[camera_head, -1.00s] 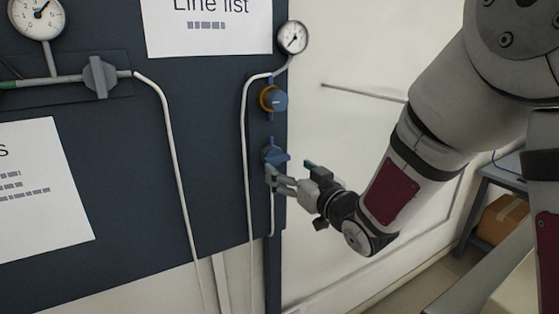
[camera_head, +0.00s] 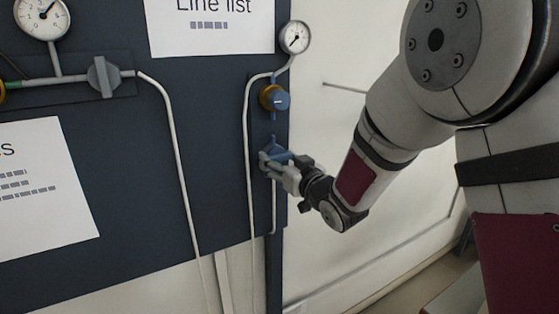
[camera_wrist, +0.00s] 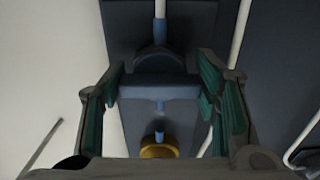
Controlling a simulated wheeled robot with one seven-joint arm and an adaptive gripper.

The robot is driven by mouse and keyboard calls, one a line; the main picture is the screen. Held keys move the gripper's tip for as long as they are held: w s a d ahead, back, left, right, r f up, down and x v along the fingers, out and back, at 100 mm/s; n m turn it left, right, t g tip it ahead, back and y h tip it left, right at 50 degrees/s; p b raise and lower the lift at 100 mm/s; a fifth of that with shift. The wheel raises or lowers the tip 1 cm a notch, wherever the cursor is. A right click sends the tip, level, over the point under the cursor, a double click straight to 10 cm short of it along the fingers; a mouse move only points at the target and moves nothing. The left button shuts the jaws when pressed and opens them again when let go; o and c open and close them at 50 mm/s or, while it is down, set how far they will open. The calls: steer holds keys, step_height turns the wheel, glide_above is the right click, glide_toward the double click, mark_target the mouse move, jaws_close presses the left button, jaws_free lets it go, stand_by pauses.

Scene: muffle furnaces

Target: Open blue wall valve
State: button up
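The blue wall valve (camera_head: 279,154) sits on a thin vertical blue pipe at the right edge of the dark panel. My gripper (camera_head: 270,163) is at this valve and partly covers it in the head view. In the wrist view the valve's blue handle (camera_wrist: 160,88) lies crosswise between the two green-padded fingers of my gripper (camera_wrist: 161,72). The fingers are apart, one at each end of the handle. I cannot tell whether they touch it.
A blue knob with a yellow ring (camera_head: 274,98) is on the same line above the valve, with a round gauge (camera_head: 295,37) higher up. A grey valve (camera_head: 104,77) and another gauge (camera_head: 42,17) are at left. White tubes (camera_head: 173,150) hang down the panel.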

steer(key=shift+m, duration=0.3)
steer(key=m+b, duration=0.2)
steer(key=m, duration=0.1)
steer(key=shift+m, duration=0.4)
steer(key=m+b, duration=0.1)
steer(key=m, duration=0.3)
steer(key=shift+m, duration=0.3)
steer(key=m, duration=0.4)
steer(key=shift+s+r, duration=0.1)
steer(key=shift+r, duration=0.05)
steer(key=shift+a+m+p, duration=0.1)
steer(key=shift+m+p, duration=1.05)
steer(key=shift+m, duration=1.35)
steer(key=o, duration=1.2)
steer(key=shift+c, duration=0.2)
